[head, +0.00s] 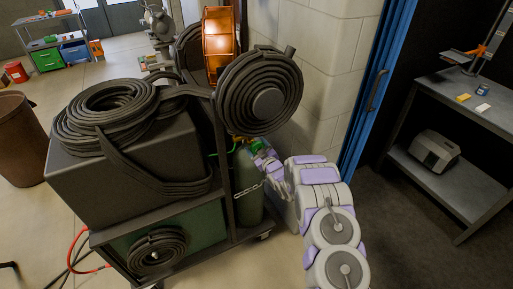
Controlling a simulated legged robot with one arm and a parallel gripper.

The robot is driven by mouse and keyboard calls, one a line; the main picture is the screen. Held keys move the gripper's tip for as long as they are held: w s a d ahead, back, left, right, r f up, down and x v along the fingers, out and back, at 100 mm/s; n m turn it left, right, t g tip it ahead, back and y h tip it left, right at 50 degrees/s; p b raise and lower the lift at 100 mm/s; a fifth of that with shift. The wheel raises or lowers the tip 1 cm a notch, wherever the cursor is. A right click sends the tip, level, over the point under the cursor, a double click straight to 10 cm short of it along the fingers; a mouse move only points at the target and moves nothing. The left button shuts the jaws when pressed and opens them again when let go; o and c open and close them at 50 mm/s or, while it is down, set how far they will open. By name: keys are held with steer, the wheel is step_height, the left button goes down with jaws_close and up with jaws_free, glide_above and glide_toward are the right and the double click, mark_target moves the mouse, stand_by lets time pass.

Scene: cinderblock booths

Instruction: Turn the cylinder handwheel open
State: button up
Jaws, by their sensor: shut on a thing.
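A dark green gas cylinder (246,178) stands upright at the right end of a welding cart. Its top carries green and brass-coloured fittings (257,148). My arm reaches in from the lower right, and my gripper (259,154) is at the top of the cylinder, just below a large coiled hose reel. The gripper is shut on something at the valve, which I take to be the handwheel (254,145). The wheel is small here and mostly hidden by the gripper, so its turn angle cannot be told.
The cart (180,246) carries a dark box with coiled hoses. A hose reel (267,92) overhangs the cylinder closely. A block wall (325,75) stands behind my arm. A shelf (480,112) is at the right.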

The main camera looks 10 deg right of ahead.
steer(key=shift+m+p, duration=0.4)
steer(key=shift+p, duration=0.4)
steer(key=shift+m+p, duration=0.4)
steer(key=shift+m, duration=0.1)
steer(key=o, duration=1)
steer(key=p+v, duration=0.2)
steer(key=v, duration=1.5)
steer(key=shift+s, duration=0.15)
